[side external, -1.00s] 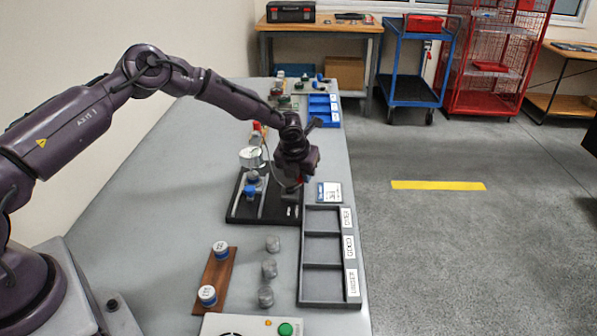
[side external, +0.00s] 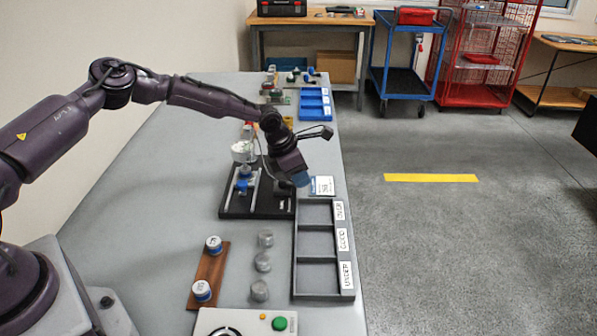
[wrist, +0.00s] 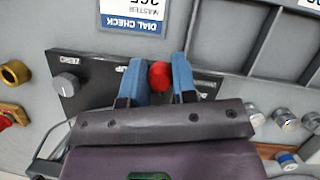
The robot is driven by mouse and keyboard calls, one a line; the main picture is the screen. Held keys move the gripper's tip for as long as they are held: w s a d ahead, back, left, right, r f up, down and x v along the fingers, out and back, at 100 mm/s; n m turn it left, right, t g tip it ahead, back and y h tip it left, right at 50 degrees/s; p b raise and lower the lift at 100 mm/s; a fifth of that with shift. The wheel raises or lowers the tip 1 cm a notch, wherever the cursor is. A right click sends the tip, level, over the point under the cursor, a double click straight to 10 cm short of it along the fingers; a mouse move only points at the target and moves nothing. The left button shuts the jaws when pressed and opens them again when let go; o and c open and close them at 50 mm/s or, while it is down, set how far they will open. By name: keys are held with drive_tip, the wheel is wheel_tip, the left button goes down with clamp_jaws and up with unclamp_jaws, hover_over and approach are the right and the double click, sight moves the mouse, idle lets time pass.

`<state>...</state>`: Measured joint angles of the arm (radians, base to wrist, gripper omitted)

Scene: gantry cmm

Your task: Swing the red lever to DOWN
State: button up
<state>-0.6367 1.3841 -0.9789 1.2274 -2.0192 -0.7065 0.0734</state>
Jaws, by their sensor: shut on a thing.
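The red lever's round knob (wrist: 159,75) sits between the two blue fingers of my gripper (wrist: 158,80) in the wrist view, and the fingers are shut on it. In the side view my gripper (side external: 301,180) is low over the right end of the black gauge base (side external: 232,208); the lever is hidden there. The black base also shows in the wrist view (wrist: 100,72), with upside-down lettering reading UP left of the gripper and a partly covered word to its right. The lever's shaft and pivot are hidden.
A grey round knob (wrist: 65,85) is left of the gripper on the base. A dial check card (side external: 321,186) and a three-slot tray (side external: 297,247) lie close by. Several grey cylinders (side external: 263,262) and a wooden board (side external: 208,275) with capped pieces are nearer the camera.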

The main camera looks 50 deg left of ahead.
drive_tip(key=m, duration=0.2)
drive_tip(key=s+m+g+h, duration=0.1)
drive_tip(key=shift+s+d+m, duration=0.1)
drive_tip(key=shift+d+m, duration=0.2)
drive_tip(key=shift+m, duration=0.1)
drive_tip(key=m, duration=0.1)
drive_tip(key=s+m, duration=0.1)
drive_tip(key=shift+d+m+g+h, duration=0.1)
drive_tip(key=shift+m+g+h, duration=0.2)
drive_tip(key=shift+g, duration=0.1)
drive_tip(key=m, duration=0.1)
drive_tip(key=m+g, duration=0.1)
drive_tip(key=shift+s+m+h, duration=0.3)
drive_tip(key=shift+s, duration=0.1)
drive_tip(key=shift+s+m+g, duration=0.3)
drive_tip(key=shift+m, duration=0.55)
drive_tip(key=shift+s+m+g, duration=0.25)
drive_tip(key=shift+m+g, duration=0.05)
drive_tip(key=shift+m, duration=0.55)
drive_tip(key=o, duration=0.8)
drive_tip(key=shift+o, duration=0.2)
drive_tip(key=v, duration=1.3)
